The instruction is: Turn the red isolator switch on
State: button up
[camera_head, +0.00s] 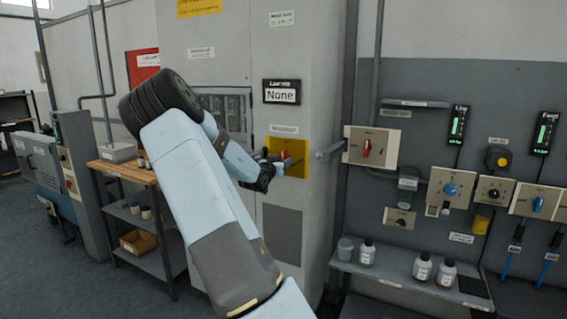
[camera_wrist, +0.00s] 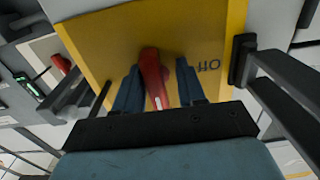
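The red isolator switch handle (camera_head: 285,154) sits on a yellow plate (camera_head: 297,163) on the front of the tall grey cabinet. In the wrist view the red handle (camera_wrist: 153,78) stands between the two blue fingers of my gripper (camera_wrist: 158,88). A narrow gap shows on the right side of the handle, so the fingers look open around it. The word OFF shows upside down on the yellow plate (camera_wrist: 100,40), to the right of the handle. In the head view my gripper (camera_head: 277,163) is at the plate and partly hides it.
Another red-handled switch (camera_head: 367,148) is on a cream panel further right. A dark display (camera_head: 281,91) reading None is above. A shelf (camera_head: 400,281) with bottles stands lower right, and a wooden-topped bench (camera_head: 122,171) left.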

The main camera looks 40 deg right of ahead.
jog(key=shift+o, duration=0.3)
jog(key=shift+s+d+r, duration=0.1)
jog(key=v, duration=1.3)
jog(key=shift+a, duration=0.4)
